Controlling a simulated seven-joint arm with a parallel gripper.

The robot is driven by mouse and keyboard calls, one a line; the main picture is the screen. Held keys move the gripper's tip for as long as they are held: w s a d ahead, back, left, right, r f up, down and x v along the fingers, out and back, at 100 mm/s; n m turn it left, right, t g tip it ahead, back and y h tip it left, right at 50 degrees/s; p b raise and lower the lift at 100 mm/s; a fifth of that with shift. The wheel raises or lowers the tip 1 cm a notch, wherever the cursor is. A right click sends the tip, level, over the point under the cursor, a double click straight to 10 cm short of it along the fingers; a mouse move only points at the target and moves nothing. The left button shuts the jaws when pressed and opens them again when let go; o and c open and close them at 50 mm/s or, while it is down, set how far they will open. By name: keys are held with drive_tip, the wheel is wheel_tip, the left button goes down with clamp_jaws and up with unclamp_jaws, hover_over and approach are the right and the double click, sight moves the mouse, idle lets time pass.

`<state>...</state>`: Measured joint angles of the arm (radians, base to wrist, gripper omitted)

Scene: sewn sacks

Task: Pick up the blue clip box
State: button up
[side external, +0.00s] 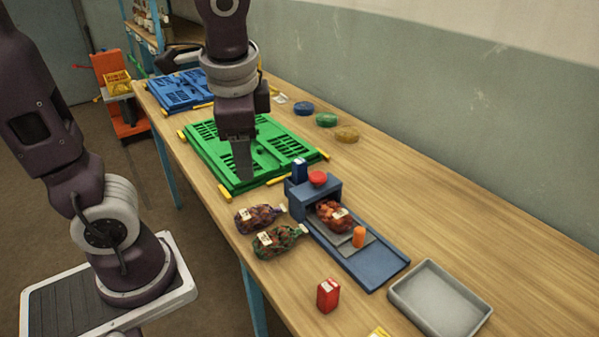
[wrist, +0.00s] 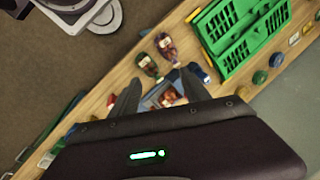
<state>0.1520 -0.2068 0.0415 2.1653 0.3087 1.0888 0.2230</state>
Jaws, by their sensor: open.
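The blue clip box (side external: 300,171) is a small upright box with a pale label. It stands at the back left of the blue-grey sewing station (side external: 376,265), beside a red round knob. In the wrist view a small blue shape (wrist: 200,72) near the right finger appears to be this box. My gripper (side external: 243,168) points down over the near part of the green crate, to the left of the box and apart from it. Its fingers are spread with nothing between them.
A green folded crate (side external: 205,160) lies left of the box, with a blue crate (side external: 178,92) behind. Filled net sacks (side external: 275,240) lie in front. A red box (side external: 328,295), an orange cylinder (side external: 359,237) and a grey tray (side external: 440,298) are nearby.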

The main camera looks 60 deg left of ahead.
drive_tip(key=w+a+f+m+g+y, duration=0.25)
drive_tip(key=w+f+m+y, duration=0.2)
drive_tip(key=w, duration=0.35)
drive_tip(key=m+y, duration=0.7)
drive_tip(key=m, duration=0.1)
approach(301, 162)
drive_tip(key=shift+s+a+f+t, duration=0.15)
drive_tip(key=shift+a+t, duration=0.1)
drive_tip(key=shift+a, duration=0.3)
drive_tip(key=shift+s+a+f+t, duration=0.1)
drive_tip(key=shift+s+a+t, duration=0.1)
drive_tip(key=shift+a, duration=0.35)
drive_tip(key=x, duration=0.6)
drive_tip(key=shift+a+f, duration=0.2)
drive_tip(key=shift+a, duration=0.15)
clamp_jaws()
